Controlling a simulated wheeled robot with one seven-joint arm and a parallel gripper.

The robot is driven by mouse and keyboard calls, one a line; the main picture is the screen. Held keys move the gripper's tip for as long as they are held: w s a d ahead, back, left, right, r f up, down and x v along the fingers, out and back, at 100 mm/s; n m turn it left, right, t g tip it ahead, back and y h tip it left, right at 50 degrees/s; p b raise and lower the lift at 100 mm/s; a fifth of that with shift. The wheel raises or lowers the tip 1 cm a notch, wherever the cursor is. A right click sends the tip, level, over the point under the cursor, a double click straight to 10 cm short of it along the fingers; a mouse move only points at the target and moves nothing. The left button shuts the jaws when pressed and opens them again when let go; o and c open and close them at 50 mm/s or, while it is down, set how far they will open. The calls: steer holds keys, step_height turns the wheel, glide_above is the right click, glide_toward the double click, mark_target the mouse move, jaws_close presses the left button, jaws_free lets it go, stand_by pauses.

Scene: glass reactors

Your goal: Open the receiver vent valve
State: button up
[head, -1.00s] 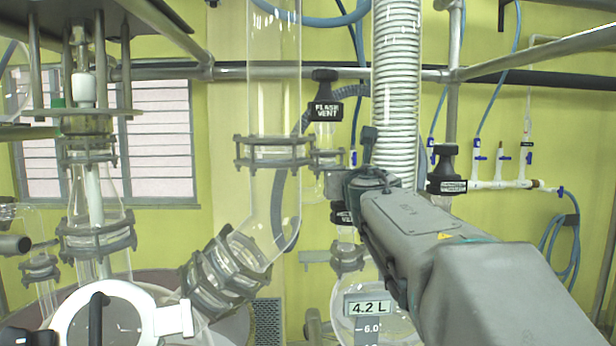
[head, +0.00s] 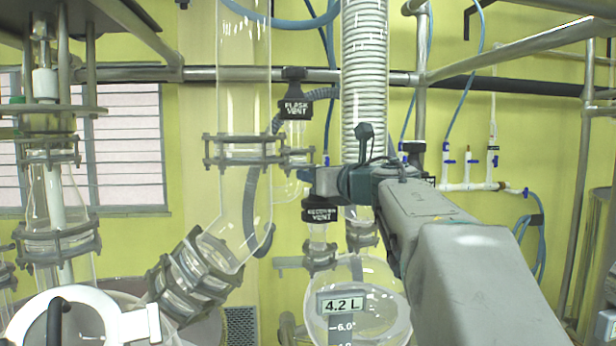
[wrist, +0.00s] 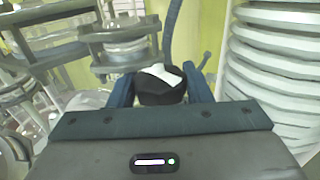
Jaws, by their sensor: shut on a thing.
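The receiver vent valve (head: 320,214) is a black valve labelled "RECEIVER VENT", above the round glass receiver (head: 375,300) in the head view. My gripper (head: 312,182) reaches in from the right, at the top of this valve. In the wrist view the two blue fingers of my gripper (wrist: 160,84) are shut on a black knob (wrist: 160,92) with a white patch on top, one finger on each side. This knob is the receiver vent valve's handle. The fingers partly hide it, and its turned angle is hard to tell.
The flask vent valve (head: 295,106) is just above and left. A wide glass column (head: 243,100) stands left of my gripper, and a white ribbed hose (head: 364,85) runs right behind it. A "4.2 L" readout (head: 340,306) is below. A white manifold (head: 470,186) is at right.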

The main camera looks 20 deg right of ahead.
steer(key=o, duration=0.8)
steer(key=shift+c, duration=0.2)
steer(key=s, duration=0.8)
steer(key=shift+d+b, duration=0.45)
steer(key=shift+d, duration=0.1)
